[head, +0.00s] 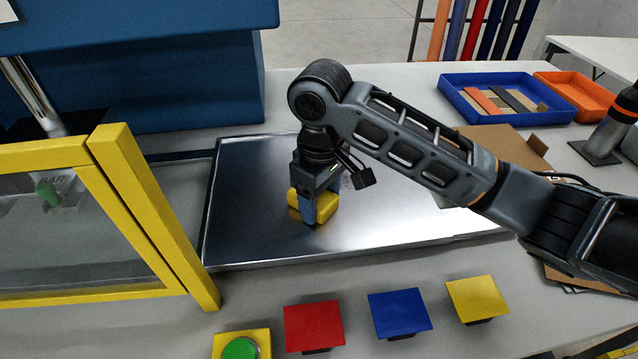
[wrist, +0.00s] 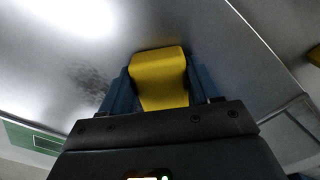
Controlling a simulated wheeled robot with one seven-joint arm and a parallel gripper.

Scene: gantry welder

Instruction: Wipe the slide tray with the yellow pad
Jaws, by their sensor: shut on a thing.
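The slide tray (head: 264,234) is a shiny metal tray with a low rim on the grey table, left of centre in the head view. My gripper (head: 314,212) is over the left-middle part of the tray, pointing down. It is shut on the yellow pad (head: 325,206), which is at or just above the tray surface; I cannot tell if it touches. The pad (wrist: 160,78) also shows between the blue fingers in the wrist view. A dark smudge (wrist: 88,82) is on the tray left of the pad there. My arm hides part of the tray's right side.
A yellow-framed guard (head: 150,200) stands close at the tray's left. Red (head: 313,325), blue (head: 399,312) and yellow (head: 477,298) plates and a green button (head: 240,349) line the front. A blue bin (head: 508,97) and an orange bin (head: 577,95) are at the back right.

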